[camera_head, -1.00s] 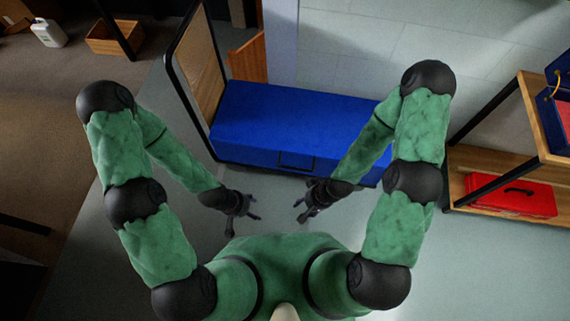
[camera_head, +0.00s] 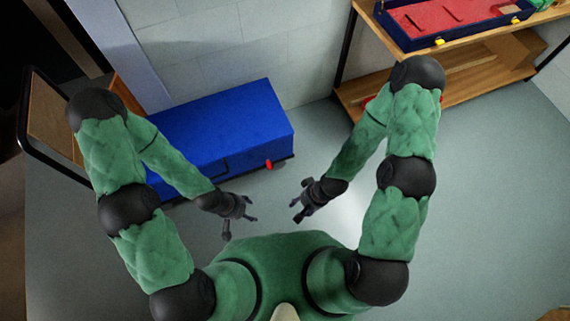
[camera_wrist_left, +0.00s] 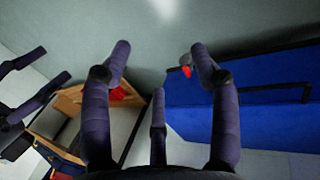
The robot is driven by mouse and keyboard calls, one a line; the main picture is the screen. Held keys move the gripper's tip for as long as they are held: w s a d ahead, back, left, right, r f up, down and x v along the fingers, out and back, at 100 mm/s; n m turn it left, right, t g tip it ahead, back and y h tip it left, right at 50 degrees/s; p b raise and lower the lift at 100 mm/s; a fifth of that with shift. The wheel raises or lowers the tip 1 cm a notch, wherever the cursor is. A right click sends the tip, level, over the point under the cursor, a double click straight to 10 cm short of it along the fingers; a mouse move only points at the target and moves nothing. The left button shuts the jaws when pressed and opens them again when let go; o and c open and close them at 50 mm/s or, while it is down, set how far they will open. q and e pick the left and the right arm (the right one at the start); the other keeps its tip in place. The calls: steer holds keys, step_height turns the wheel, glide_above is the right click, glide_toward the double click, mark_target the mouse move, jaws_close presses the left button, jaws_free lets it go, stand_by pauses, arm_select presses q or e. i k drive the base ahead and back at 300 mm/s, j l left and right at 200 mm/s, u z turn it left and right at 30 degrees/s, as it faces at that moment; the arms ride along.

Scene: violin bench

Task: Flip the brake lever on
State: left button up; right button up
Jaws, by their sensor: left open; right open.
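A small red lever-like piece (camera_head: 268,164) sticks out low at the right end of the front of a blue chest (camera_head: 215,118); I take it for the brake lever. It also shows in the left wrist view (camera_wrist_left: 187,71), beside the tip of one finger. I cannot tell its on or off position. My left gripper (camera_head: 243,213) is open and empty in front of the chest, apart from the lever. My right gripper (camera_head: 299,207) is open and empty, to the right of the left one and also clear of the lever.
A wooden shelf unit (camera_head: 460,90) stands at the back right, with an open red-lined case (camera_head: 450,20) on top. A black-framed panel (camera_head: 50,120) stands at the left. The grey floor right of my right arm is clear.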

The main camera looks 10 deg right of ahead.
mark_target(270, 166)
steer(key=i+l, duration=0.15)
steer(key=l, duration=0.25)
steer(key=i+l, duration=0.1)
steer(key=l, duration=0.35)
steer(key=i+l, duration=0.15)
steer(key=l, duration=0.25)
steer(key=i+l, duration=0.15)
steer(key=l, duration=0.25)
steer(key=u, duration=0.05)
